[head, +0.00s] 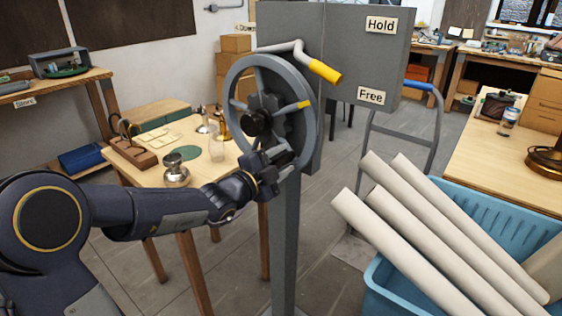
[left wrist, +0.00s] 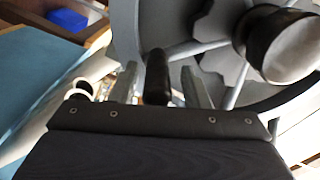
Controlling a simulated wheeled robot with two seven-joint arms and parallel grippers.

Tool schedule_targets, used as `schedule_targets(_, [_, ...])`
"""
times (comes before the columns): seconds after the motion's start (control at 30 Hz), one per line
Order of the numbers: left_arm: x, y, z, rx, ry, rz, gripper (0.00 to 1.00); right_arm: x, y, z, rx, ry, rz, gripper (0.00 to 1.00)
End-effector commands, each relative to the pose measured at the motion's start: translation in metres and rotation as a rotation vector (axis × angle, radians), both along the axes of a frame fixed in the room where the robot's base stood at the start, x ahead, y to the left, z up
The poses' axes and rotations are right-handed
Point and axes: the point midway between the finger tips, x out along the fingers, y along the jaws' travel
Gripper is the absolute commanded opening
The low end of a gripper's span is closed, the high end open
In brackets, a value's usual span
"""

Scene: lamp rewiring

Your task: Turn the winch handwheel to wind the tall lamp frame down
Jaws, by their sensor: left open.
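The grey winch handwheel (head: 268,104) stands upright on a grey post, with spokes and a dark lobed hub. Its rim and round dark hub knob (left wrist: 287,45) fill the upper right of the left wrist view. My left gripper (head: 270,170) is at the lower part of the wheel. In the left wrist view its two grey fingers are apart, one on each side of a dark upright grip (left wrist: 157,78); contact cannot be told. A crank lever with a yellow end (head: 325,71) is at the wheel's upper right. The tall lamp frame cannot be made out.
A grey panel (head: 345,50) with "Hold" and "Free" labels stands behind the wheel. A blue crate (head: 500,220) with pale tubes is at the lower right. A wooden table (head: 150,175) with small parts stands behind my left arm. Floor shows between them.

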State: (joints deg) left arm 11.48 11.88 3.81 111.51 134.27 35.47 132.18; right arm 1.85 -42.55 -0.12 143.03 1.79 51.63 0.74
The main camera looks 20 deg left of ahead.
Motion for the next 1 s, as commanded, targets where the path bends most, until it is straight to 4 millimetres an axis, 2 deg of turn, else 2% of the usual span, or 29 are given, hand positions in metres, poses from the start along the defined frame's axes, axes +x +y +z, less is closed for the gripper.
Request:
schedule_targets(0.17, [-0.014, 0.005, 0.0, 0.002, 0.0, 0.002, 0.43, 0.0, 0.0, 0.0, 0.0, 0.0, 0.0, 0.36])
schedule_targets(0.4, [-0.054, 0.018, 0.001, 0.002, -0.001, 0.004, 0.43, 0.0, 0.0, 0.001, 0.0, 0.0, 0.0, 0.36])
schedule_targets(0.53, [-0.068, 0.022, 0.001, 0.002, -0.001, 0.0, 0.43, 0.0, 0.0, 0.002, 0.0, 0.0, 0.0, 0.36])
schedule_targets(0.7, [-0.074, 0.025, 0.0, 0.0, -0.001, 0.0, 0.43, 0.0, 0.0, 0.002, 0.0, 0.0, 0.0, 0.36])
schedule_targets(1.0, [-0.074, 0.024, 0.0, 0.0, -0.001, 0.0, 0.43, 0.0, 0.0, 0.002, 0.0, 0.0, 0.0, 0.36])
